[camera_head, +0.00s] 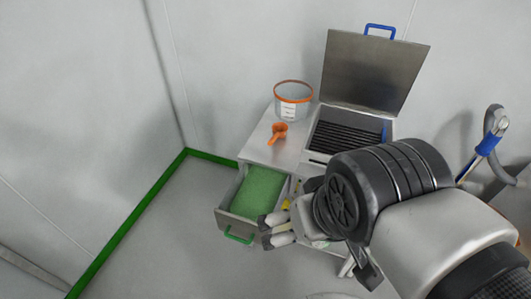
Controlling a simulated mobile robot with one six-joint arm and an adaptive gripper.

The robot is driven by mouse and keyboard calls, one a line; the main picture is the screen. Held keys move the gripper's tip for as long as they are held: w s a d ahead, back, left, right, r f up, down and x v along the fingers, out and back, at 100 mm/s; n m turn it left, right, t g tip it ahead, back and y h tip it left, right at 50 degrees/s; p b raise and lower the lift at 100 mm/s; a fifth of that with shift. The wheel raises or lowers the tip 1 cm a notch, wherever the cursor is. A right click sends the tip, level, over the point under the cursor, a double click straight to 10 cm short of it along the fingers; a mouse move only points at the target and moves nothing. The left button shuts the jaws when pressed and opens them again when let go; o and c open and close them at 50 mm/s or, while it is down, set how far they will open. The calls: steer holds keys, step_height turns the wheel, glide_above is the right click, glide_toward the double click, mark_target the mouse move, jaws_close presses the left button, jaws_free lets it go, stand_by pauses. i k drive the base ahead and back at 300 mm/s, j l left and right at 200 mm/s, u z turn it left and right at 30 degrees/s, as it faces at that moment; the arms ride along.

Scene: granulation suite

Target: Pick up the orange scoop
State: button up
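The orange scoop (278,132) lies on the grey metal top of a small cabinet (262,148), just in front of a clear tub with an orange rim. My gripper (268,231) is in front of the cabinet, by the right side of its open drawer, lower in the picture than the scoop and apart from it. Its fingers point left and show a small gap between the tips. Nothing shows between them. My arm hides part of the cabinet's right side.
The clear tub (293,103) stands behind the scoop. A metal box with a raised lid (372,70) and dark slotted inside stands to the right. The open drawer (226,217) holds green material and juts forward. A blue-handled hose (488,143) is at right. Floor at left is clear.

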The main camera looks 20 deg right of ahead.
mark_target(280, 128)
steer(key=i+j+z, duration=0.2)
steer(key=j, duration=0.35)
steer(key=j+z, duration=0.25)
steer(key=j, duration=0.3)
steer(key=i+j+z, duration=0.2)
steer(key=j, duration=0.4)
steer(key=k+l, duration=0.05)
